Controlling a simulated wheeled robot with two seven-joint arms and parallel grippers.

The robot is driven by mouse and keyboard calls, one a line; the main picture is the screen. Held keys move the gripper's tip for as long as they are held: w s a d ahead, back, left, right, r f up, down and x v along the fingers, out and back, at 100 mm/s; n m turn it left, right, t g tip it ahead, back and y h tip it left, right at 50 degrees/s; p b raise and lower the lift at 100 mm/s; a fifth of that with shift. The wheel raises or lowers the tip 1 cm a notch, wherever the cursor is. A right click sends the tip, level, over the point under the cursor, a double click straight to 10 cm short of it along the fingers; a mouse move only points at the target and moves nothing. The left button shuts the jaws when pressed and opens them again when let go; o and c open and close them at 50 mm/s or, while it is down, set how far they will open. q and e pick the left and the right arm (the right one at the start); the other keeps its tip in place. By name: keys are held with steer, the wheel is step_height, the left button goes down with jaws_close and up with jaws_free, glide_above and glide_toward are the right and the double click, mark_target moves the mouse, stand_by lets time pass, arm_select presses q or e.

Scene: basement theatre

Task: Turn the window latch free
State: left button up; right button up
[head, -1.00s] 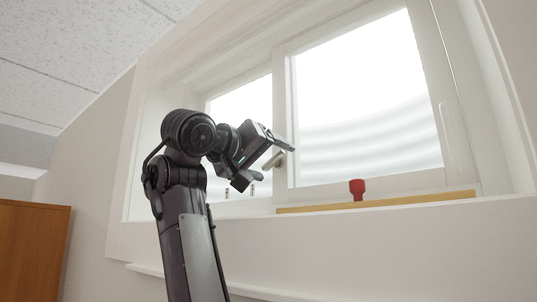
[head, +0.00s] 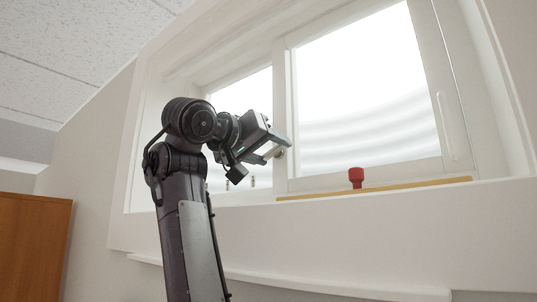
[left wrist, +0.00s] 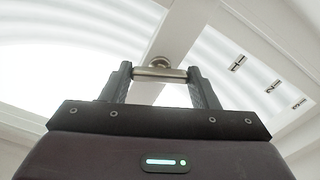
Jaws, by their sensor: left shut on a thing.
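The window latch (left wrist: 168,73) is a metallic bar handle with a round base behind it, mounted on the pale frame post between two panes. In the left wrist view the bar spans between the two dark fingers of my left gripper (left wrist: 160,82), which are shut on its ends. In the head view my left gripper (head: 274,152) reaches up from the left to the window's middle post, and its jaws largely hide the latch. The window (head: 364,88) has a large bright pane on the right and a smaller one on the left. My right gripper is out of view.
A yellowish wooden strip (head: 415,185) lies along the sill, with a red knob-like object (head: 356,177) by it. Small dark items (head: 253,181) stand at the left pane's bottom. A pale handle (head: 446,125) is on the right frame. An orange-brown cabinet (head: 32,245) stands lower left.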

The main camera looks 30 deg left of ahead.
arm_select(q)
steer(key=m+b, duration=0.1)
steer(key=m, duration=0.1)
steer(key=shift+f+m, duration=0.1)
steer(key=shift+m, duration=0.3)
steer(key=shift+m+b, duration=0.45)
steer(key=shift+m, duration=0.35)
steer(key=o, duration=1)
steer(key=shift+w, duration=0.15)
